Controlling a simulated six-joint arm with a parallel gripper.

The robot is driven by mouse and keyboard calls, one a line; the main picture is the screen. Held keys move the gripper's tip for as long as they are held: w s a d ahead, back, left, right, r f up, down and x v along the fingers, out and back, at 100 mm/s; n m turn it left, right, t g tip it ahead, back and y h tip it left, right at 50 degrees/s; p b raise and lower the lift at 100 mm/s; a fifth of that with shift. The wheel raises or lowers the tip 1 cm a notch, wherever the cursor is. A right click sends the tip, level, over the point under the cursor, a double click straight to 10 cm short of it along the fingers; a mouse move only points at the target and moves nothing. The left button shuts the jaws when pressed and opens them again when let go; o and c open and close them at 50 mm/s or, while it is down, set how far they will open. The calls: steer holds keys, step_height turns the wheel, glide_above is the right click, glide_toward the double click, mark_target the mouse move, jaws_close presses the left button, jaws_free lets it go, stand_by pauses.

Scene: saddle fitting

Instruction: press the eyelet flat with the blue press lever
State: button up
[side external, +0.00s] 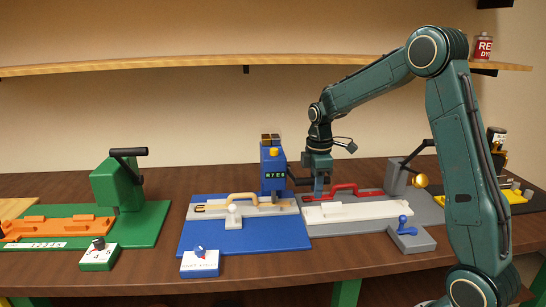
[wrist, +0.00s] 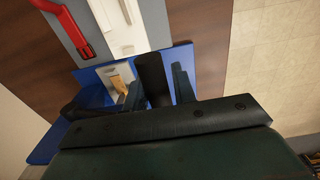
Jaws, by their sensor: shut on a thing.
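The blue press (side external: 273,168) stands at the back of its blue base plate (side external: 225,238). Its dark lever (side external: 298,181) sticks out to the right, low and nearly level. My gripper (side external: 319,188) is at the lever's outer end. In the wrist view, the lever's black grip (wrist: 152,75) stands between the two fingers, and my gripper (wrist: 157,92) is shut on it. A tan strip (wrist: 121,77) also shows in the wrist view. The eyelet cannot be made out.
To the right is a grey station with a red handle (side external: 358,188) and white bed (side external: 370,212), close beside my gripper. A green press (side external: 117,187) stands at left. A shelf (side external: 200,66) runs along the wall.

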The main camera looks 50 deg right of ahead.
steer(key=shift+s+r, duration=0.15)
steer(key=shift+r, duration=0.15)
steer(key=shift+w+d+r, duration=0.1)
steer(key=shift+w+r, duration=0.15)
steer(key=shift+r, duration=0.65)
steer(key=shift+c, duration=0.4)
steer(key=shift+r, duration=0.1)
steer(key=shift+w+d+r, duration=0.15)
steer(key=shift+w+r, duration=0.05)
steer(key=shift+r, duration=0.3)
steer(key=shift+w+d+r, duration=0.15)
steer(key=shift+r, duration=0.4)
steer(key=shift+w+d+r, duration=0.25)
steer(key=shift+r, duration=0.2)
steer(key=shift+w+d+r, duration=0.2)
steer(key=shift+r, duration=0.2)
steer(key=shift+d+r, duration=0.1)
